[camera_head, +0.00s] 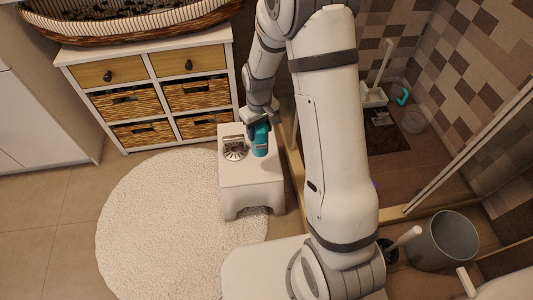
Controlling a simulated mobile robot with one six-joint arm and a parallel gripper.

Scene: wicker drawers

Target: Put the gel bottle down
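The gel bottle (261,141) is a small teal bottle with a pale label. It is upright, or nearly so, at the right part of the top of a small white stool (235,172). My gripper (259,121) is at the top end of the bottle, pointing down from above. The fingers are dark, small and partly hidden by my arm, and they appear closed around the bottle's upper part. I cannot tell whether the bottle's base touches the stool top.
A metal soap-dish-like object (234,147) sits on the stool, left of the bottle. Behind stands a white cabinet with wicker drawers (131,101). A round cream rug (160,225) lies left of the stool. A grey bin (443,240) stands at lower right. The stool's front top is clear.

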